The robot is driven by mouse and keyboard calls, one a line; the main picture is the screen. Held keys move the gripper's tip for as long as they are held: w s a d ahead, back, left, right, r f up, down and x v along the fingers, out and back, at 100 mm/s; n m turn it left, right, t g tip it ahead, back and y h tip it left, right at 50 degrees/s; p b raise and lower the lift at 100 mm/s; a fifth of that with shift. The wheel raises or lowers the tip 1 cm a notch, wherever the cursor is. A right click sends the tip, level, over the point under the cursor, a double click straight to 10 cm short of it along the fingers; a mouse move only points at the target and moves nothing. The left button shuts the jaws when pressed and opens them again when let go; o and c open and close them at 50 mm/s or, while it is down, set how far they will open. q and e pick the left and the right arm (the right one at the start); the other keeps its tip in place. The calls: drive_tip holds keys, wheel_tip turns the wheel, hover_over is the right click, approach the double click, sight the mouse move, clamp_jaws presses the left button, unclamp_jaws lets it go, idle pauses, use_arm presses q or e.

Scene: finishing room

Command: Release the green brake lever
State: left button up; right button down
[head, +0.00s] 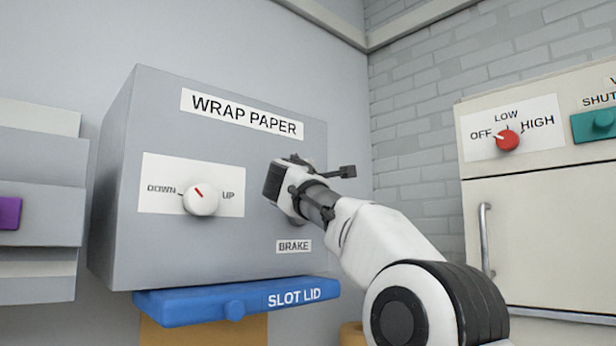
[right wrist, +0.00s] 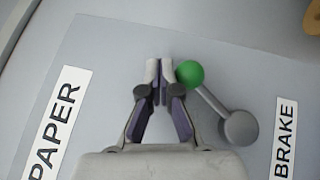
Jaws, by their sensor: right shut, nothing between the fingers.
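The green ball knob (right wrist: 189,74) of the brake lever shows in the right wrist view. A grey arm joins it to a round grey hub (right wrist: 238,127) on the panel, and the lever slants between them. My right gripper (right wrist: 157,70) is shut and empty. Its fingertips are right beside the knob, on the side away from the BRAKE label (right wrist: 285,138); I cannot tell whether they touch it. In the head view my right wrist and gripper hide the lever, above the BRAKE label (head: 294,246). My left gripper is not in view.
The grey WRAP PAPER machine (head: 120,190) carries a white DOWN/UP dial (head: 201,200) left of my gripper. A blue slot lid (head: 200,306) juts out below. A cream cabinet (head: 545,230) with a red knob (head: 507,140) stands at the right.

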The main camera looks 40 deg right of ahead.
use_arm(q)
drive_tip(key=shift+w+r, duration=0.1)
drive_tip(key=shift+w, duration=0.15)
use_arm(e)
drive_tip(key=shift+d, duration=0.2)
idle(0.3)
